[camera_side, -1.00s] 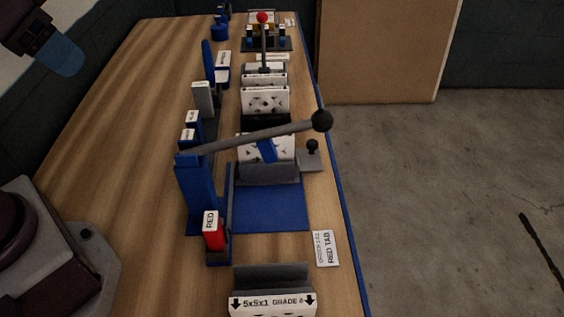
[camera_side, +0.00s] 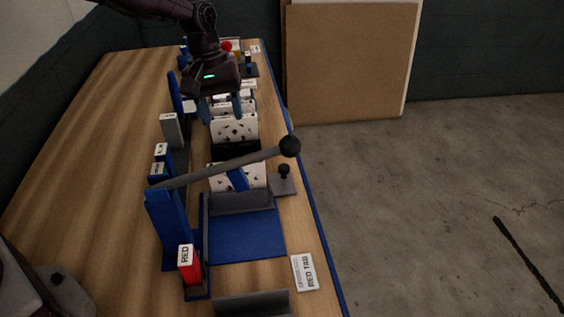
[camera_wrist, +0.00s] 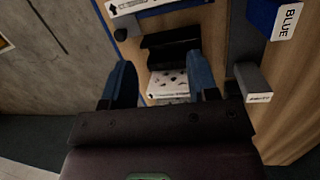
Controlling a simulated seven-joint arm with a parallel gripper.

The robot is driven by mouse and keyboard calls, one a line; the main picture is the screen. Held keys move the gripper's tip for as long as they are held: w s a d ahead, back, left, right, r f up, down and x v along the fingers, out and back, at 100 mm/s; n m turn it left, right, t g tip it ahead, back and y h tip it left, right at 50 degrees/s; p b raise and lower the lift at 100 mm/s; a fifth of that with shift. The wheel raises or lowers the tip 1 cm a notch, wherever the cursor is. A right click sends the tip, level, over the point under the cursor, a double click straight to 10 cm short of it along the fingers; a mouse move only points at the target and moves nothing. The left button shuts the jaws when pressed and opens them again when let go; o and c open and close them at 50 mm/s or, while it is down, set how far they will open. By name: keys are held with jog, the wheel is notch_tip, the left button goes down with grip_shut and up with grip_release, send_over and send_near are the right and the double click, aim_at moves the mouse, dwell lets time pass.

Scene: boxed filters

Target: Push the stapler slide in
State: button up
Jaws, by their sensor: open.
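My gripper (camera_side: 220,108) hangs over the row of white boxed filters (camera_side: 234,128), fingers pointing down. In the wrist view its two blue fingers (camera_wrist: 161,85) are spread apart with nothing held. A small black knob on a grey plate (camera_side: 284,184) sits at the table's right edge; it may be the stapler slide, but I cannot tell for sure. My gripper is beyond it and apart from it. A blue stand (camera_side: 166,222) carries a long grey lever (camera_side: 220,167) with a black ball, slanting over the boxes.
A red-tab holder (camera_side: 189,265) and a RED TAB card (camera_side: 304,272) are nearer the camera. A grey block (camera_side: 171,130) stands left of the boxes. It also shows in the wrist view (camera_wrist: 252,80). The left tabletop (camera_side: 95,170) is clear.

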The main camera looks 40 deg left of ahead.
aim_at(284, 166)
jog(key=w+f+n, duration=0.1)
jog(key=w+f, duration=0.1)
jog(key=w+d+f+n+h, duration=0.1)
jog(key=w+f+n, duration=0.1)
jog(key=w+d+f+n, duration=0.1)
jog(key=w+f+n, duration=0.1)
jog(key=f, duration=0.1)
jog(key=shift+w, duration=0.2)
jog(key=w+d+f+n, duration=0.1)
jog(key=d+f, duration=0.1)
jog(key=f, duration=0.1)
jog(key=w+d+f+n, duration=0.1)
jog(key=f+n, duration=0.1)
jog(key=f, duration=0.1)
jog(key=d+f+n+h, duration=0.1)
jog(key=d+f+n, duration=0.1)
jog(key=f, duration=0.1)
jog(key=shift+w+d+f+t, duration=0.15)
jog(key=shift+w+d+t, duration=0.15)
jog(key=shift+w+d, duration=0.1)
grip_shut()
jog(key=shift+s+d, duration=3.75)
jog(key=shift+s, duration=0.05)
